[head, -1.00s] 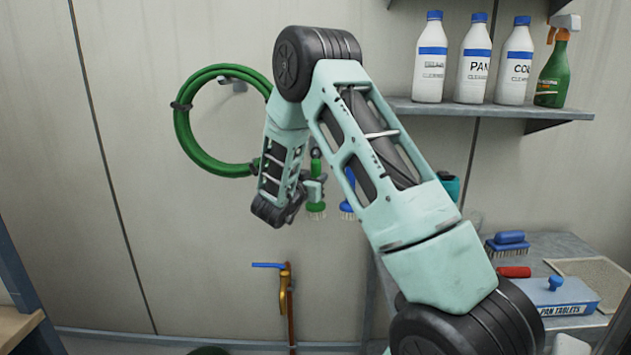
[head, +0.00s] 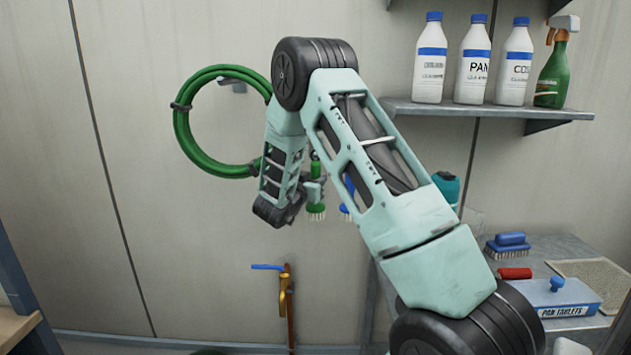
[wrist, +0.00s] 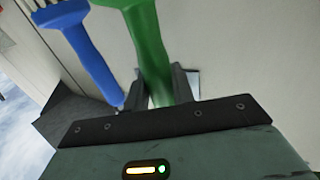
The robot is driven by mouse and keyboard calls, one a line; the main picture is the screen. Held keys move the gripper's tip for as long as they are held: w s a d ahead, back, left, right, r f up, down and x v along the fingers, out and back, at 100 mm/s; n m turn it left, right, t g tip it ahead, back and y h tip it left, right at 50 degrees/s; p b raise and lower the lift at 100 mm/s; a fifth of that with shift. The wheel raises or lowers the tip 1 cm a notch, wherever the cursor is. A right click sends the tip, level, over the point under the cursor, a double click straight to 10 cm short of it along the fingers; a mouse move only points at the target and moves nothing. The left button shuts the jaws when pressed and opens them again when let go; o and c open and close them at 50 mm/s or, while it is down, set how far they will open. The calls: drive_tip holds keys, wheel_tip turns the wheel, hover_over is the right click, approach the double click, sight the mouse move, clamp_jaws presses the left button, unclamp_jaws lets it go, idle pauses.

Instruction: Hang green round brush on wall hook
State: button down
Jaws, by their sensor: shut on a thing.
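The green round brush (head: 316,210) hangs upright near the wall, bristles down, with its handle partly behind my arm in the head view. In the wrist view its green handle (wrist: 151,50) runs up between my fingers. My gripper (wrist: 160,85) is shut on that handle. In the head view my gripper (head: 314,187) is partly hidden by my own wrist. A blue brush (head: 347,210) hangs just right of the green one, mostly behind my arm. It also shows in the wrist view (wrist: 88,55), left of the green handle. I cannot see the wall hook clearly.
A coiled green hose (head: 184,140) hangs on the wall to the left. A tap with a blue lever (head: 284,280) is below. A shelf (head: 480,109) with bottles is at upper right; a counter (head: 560,245) with a scrub brush and box is at lower right.

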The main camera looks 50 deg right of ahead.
drive_tip(key=c, duration=1.1)
unclamp_jaws()
drive_tip(key=b+v, duration=0.3)
drive_tip(key=v, duration=1.4)
drive_tip(key=shift+s+a, duration=0.15)
drive_tip(key=shift+a, duration=0.05)
